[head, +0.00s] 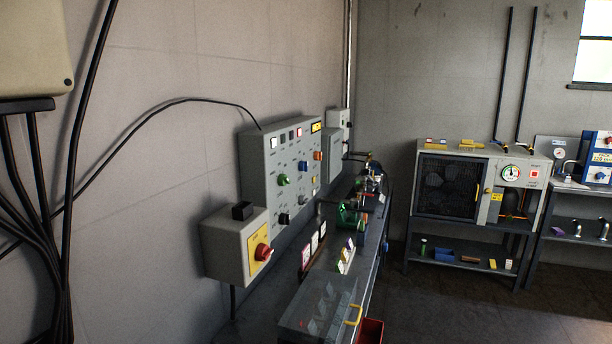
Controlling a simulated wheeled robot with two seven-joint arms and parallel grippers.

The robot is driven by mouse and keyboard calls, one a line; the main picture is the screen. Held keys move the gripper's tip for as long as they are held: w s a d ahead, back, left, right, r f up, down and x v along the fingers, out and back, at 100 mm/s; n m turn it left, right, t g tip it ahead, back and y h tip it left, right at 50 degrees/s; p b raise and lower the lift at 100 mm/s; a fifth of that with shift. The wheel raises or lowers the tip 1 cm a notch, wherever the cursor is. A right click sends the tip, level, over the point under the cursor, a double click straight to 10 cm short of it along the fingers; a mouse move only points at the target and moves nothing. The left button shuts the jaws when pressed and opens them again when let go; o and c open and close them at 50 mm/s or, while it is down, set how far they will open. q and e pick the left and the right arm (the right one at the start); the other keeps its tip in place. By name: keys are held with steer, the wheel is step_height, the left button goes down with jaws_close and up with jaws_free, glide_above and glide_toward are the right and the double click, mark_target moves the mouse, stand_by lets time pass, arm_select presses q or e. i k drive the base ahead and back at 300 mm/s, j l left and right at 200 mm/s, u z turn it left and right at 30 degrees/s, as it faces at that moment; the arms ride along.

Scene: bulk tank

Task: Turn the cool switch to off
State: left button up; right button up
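A grey control panel (258,172) is fixed to the left wall and is seen at a steep angle. It carries several small knobs, among them a green knob (283,180), a blue knob (303,166), a black knob (285,218) and an orange knob (318,155). Their labels are too small to read, so I cannot tell which one is the cool switch or how it is set. Neither of my grippers shows in the head view.
A grey box (222,248) with a red rotary switch (263,252) on a yellow plate juts out nearer me. Below the panel, a cluttered bench carries a clear-lidded case (318,305). A grey cooling unit (480,160) stands at the back right. Dark floor (460,315) is open at right.

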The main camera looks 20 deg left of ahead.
mark_target(282, 180)
steer(key=i+l+u, duration=0.15)
steer(key=i+u, duration=0.2)
steer(key=i+l+u, duration=0.65)
steer(key=i+j, duration=0.05)
